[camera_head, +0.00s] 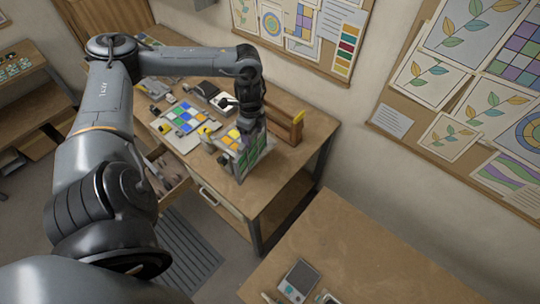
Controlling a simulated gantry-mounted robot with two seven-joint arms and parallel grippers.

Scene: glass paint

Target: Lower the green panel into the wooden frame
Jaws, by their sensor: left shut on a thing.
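My left gripper (251,126) is above the right part of the workbench, pointing down. It is shut on the green panel (250,157), which stands roughly upright below it. The panel shows several green panes in a grid with light dividing lines. Its lower edge is close to the bench top, and I cannot tell whether it touches. The wooden frame (288,130) seems to be the brown wooden piece standing just right of the gripper. The arm and panel cover part of that area. The fingertips are small and partly hidden. My right gripper is out of view.
A panel with blue and other coloured panes (184,117) lies left of the gripper, and one with yellow and white panes (231,137) is beside the green panel. An open drawer (164,172) juts from the bench front. Another table (370,260) is at lower right.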

